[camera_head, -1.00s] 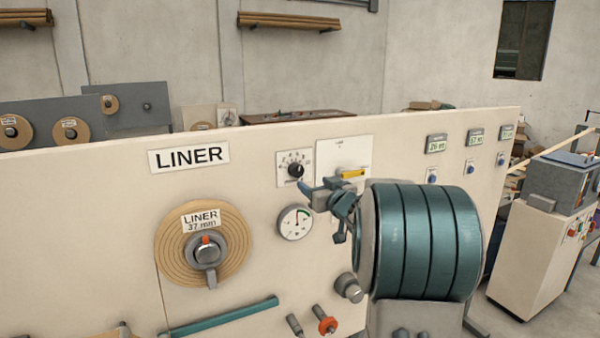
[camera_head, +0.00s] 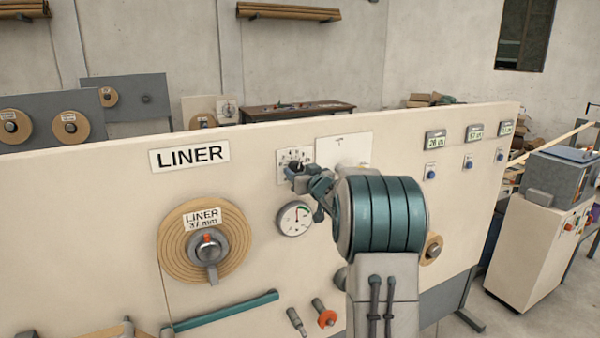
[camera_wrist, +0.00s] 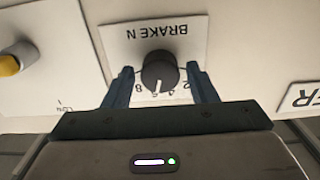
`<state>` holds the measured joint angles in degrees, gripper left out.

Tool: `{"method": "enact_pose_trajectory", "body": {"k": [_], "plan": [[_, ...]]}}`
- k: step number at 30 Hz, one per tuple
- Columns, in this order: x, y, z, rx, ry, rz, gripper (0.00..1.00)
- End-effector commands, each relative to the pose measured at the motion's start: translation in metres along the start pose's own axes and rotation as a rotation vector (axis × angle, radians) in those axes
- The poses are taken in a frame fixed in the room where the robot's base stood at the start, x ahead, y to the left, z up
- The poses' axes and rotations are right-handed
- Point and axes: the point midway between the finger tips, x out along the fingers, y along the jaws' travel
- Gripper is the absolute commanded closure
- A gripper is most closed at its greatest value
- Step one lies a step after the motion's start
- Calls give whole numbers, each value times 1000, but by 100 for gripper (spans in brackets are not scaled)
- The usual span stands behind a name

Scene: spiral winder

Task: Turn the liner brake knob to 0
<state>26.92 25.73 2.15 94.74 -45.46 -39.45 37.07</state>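The liner brake knob (camera_wrist: 160,72) is a round black knob with a white pointer line on a white plate marked "BRAKE N" (camera_wrist: 116,38), which looks upside down in the wrist view. My gripper (camera_wrist: 161,80) is open, with one blue finger on each side of the knob and a visible gap on both sides. In the head view my gripper (camera_head: 296,172) is in front of the brake plate (camera_head: 283,156) and hides most of the knob.
A round gauge (camera_head: 294,219) sits just below the brake plate. A white plate (camera_head: 344,148) is to its right; its yellow handle (camera_wrist: 9,65) shows in the wrist view. The LINER sign (camera_head: 189,155) and liner roll (camera_head: 175,245) are to the left.

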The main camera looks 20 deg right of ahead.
Motion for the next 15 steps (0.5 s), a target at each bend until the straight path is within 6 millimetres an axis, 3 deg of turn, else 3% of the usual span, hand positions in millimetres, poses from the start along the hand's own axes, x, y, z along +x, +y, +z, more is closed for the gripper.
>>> {"method": "enact_pose_trajectory", "body": {"k": [1,3,4,15], "plan": [[0,0,0,0,0,0,64],[0,0,0,0,0,0,83],[0,0,0,0,0,0,86],[0,0,2,-47,0,0,86]]}}
